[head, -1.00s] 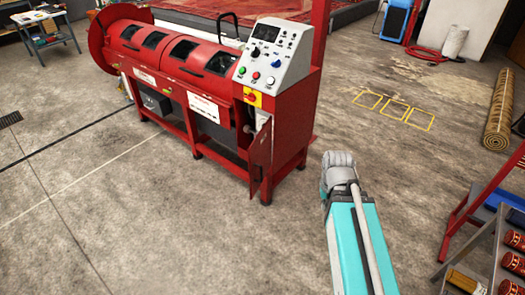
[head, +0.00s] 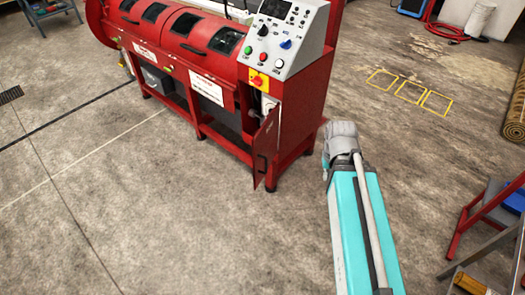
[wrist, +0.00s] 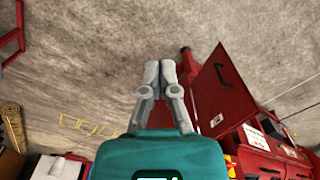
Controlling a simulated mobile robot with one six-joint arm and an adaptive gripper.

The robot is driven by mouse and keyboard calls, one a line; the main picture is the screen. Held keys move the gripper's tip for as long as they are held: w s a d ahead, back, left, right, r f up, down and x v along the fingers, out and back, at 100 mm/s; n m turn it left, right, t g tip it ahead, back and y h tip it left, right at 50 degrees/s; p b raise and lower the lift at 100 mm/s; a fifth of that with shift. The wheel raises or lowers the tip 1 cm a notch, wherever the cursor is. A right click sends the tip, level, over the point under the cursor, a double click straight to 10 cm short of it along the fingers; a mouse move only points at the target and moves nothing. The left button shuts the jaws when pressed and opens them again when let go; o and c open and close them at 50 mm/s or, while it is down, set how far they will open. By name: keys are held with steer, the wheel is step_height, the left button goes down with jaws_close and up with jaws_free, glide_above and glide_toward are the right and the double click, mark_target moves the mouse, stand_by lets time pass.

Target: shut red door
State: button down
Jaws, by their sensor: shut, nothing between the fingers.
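The red door (head: 266,148) is a narrow panel on the front of the red machine's control cabinet, below the yellow-backed switch. It stands open, swung out towards me, and shows nearly edge-on in the head view. In the wrist view the red door (wrist: 224,92) shows its broad face with a black handle, right of my gripper (wrist: 160,68). My gripper's two grey fingers are together and empty, pointing at the concrete floor, apart from the door. In the head view my arm is right of the door, and the fingertips are hidden.
The red washing machine (head: 190,62) with its grey control panel (head: 284,38) fills the upper left. A red-framed stand (head: 480,215) is at the right edge. The concrete floor in front of the door is clear.

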mark_target(256, 151)
steer(key=w+a+f+m+t+y+b, duration=0.1)
steer(key=w+a+f+y+b, duration=0.35)
steer(key=f+b, duration=0.35)
steer(key=w+a+f+t+y+b, duration=0.1)
steer(key=w+a+f+y+b, duration=0.35)
steer(key=b, duration=0.55)
steer(key=w+f+m+t+y+b, duration=0.1)
steer(key=w+f+t+y+b, duration=0.1)
steer(key=w+b, duration=0.4)
steer(key=w+a+f+m+t+y+b, duration=0.1)
steer(key=w+f+y+b, duration=0.4)
steer(key=b, duration=0.9)
steer(key=shift+w+a+f+m+t+y+b, duration=0.3)
steer(key=shift+w+m+t+y, duration=0.1)
steer(key=shift+m+t, duration=0.25)
steer(key=shift+a, duration=0.1)
steer(key=x, duration=1.4)
steer(key=shift+w+r, duration=0.1)
